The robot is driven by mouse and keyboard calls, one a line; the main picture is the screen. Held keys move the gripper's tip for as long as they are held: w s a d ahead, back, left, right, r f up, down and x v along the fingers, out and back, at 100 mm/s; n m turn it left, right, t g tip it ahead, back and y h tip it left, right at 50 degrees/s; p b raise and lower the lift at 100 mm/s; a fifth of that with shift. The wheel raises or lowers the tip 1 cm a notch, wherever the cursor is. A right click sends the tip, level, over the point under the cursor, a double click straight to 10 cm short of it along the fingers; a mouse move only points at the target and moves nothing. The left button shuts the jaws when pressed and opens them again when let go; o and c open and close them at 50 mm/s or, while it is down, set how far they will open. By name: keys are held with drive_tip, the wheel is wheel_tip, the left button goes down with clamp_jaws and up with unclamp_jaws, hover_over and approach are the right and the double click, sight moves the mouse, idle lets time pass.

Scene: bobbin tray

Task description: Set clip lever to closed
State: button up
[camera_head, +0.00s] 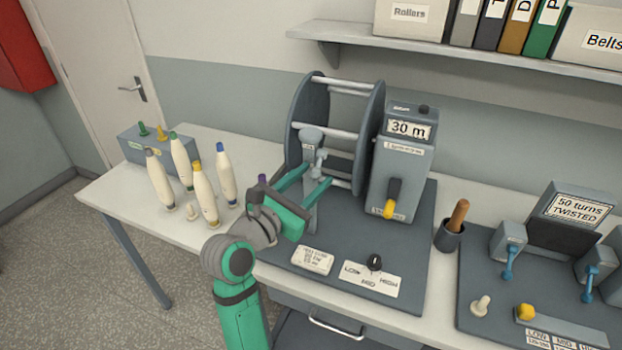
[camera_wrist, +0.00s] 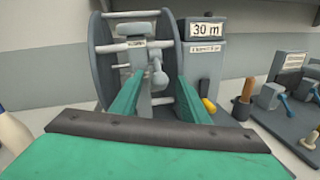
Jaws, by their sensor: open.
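The clip lever (camera_head: 320,158) is a small light-grey arm with a ball knob on a grey post (camera_head: 311,205) in front of the reel. In the wrist view the lever (camera_wrist: 157,68) hangs with its knob down, right of the post's small label, which I cannot read. My gripper (camera_head: 317,176) is open and empty. Its two green fingers point at the post, one on each side of the lever in the wrist view (camera_wrist: 160,82). I cannot tell whether a finger touches the lever. The post's lower part is partly hidden by my fingers.
A reel with grey discs and crossbars (camera_head: 369,120) stands behind the lever. Right of it is a counter box reading 30 m (camera_head: 403,160) with a yellow-tipped handle. Several bobbins (camera_head: 205,190) stand at left. A LOW/MID/HIGH dial (camera_head: 375,262) and a cup (camera_head: 449,238) are nearby.

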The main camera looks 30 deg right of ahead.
drive_tip(key=shift+a, duration=0.1)
drive_tip(key=c, duration=1)
